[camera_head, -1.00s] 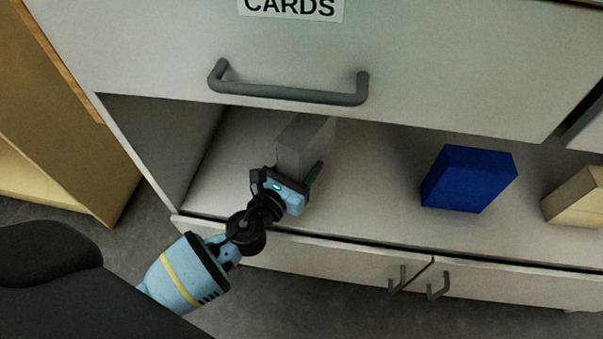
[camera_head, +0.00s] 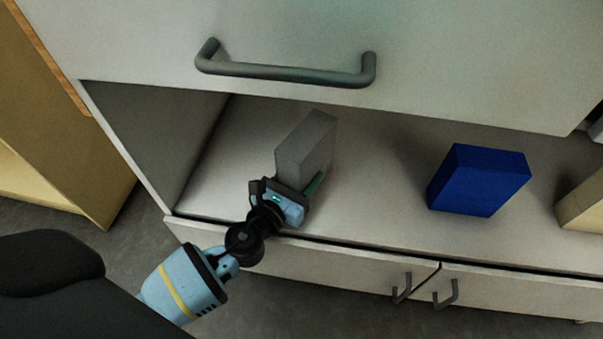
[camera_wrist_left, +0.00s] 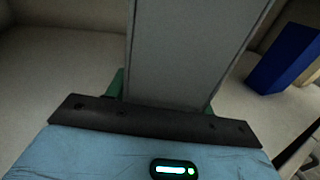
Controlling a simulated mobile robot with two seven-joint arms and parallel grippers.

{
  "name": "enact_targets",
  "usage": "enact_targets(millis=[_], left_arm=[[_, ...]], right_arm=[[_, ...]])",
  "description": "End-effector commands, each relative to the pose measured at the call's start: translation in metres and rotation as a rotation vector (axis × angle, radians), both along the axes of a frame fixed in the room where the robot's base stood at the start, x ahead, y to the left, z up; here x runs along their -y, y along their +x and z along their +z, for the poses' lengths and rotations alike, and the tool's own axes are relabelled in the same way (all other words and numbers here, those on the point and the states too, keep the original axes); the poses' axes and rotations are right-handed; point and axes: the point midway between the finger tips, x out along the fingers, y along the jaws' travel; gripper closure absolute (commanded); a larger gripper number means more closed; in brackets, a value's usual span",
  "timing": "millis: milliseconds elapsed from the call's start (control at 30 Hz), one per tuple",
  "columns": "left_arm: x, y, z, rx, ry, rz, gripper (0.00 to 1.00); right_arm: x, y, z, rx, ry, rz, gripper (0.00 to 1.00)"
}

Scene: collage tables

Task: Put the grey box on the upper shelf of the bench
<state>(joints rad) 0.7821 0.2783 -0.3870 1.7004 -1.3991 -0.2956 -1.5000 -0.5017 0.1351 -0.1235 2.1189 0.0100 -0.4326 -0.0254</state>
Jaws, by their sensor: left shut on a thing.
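The grey box (camera_head: 306,146) stands upright in the open shelf space of the bench (camera_head: 230,260), below the drawer front. My left gripper (camera_head: 294,188) is at its near side and shut on it, with a green finger showing at the box's right. In the left wrist view the grey box (camera_wrist_left: 190,50) rises between the green fingers (camera_wrist_left: 160,90) and fills the middle. Whether its bottom touches the shelf surface (camera_head: 370,190) is hard to tell. My right gripper is not in view.
A blue box (camera_head: 478,180) stands to the right on the same surface, and a beige box (camera_head: 583,205) is at the right edge. The drawer handle (camera_head: 285,70) juts out above. Cabinet handles (camera_head: 425,290) are below. Bare surface lies between the grey and blue boxes.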

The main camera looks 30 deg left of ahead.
Motion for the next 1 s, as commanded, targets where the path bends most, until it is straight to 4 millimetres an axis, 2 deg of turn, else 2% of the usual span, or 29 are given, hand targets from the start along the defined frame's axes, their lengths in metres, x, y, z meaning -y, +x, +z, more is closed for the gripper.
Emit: enact_targets(millis=[33, 200, 600, 767, 1000], left_arm=[[0.0, 0.0, -0.002, -0.001, 0.0, 0.0, 0.45], [0.0, 0.0, -0.001, -0.001, 0.0, 0.0, 0.26], [0.0, -0.002, 0.003, -0.001, 0.0, 0.0, 0.26], [-0.003, -0.027, 0.002, -0.003, 0.001, -0.001, 0.26], [-0.008, -0.074, 0.001, -0.004, 0.001, -0.001, 0.26]], right_arm=[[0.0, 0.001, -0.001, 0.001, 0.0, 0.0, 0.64], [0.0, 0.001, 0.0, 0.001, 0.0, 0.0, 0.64], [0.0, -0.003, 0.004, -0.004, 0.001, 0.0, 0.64], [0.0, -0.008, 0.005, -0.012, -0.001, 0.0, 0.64], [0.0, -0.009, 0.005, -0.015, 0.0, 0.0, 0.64]])
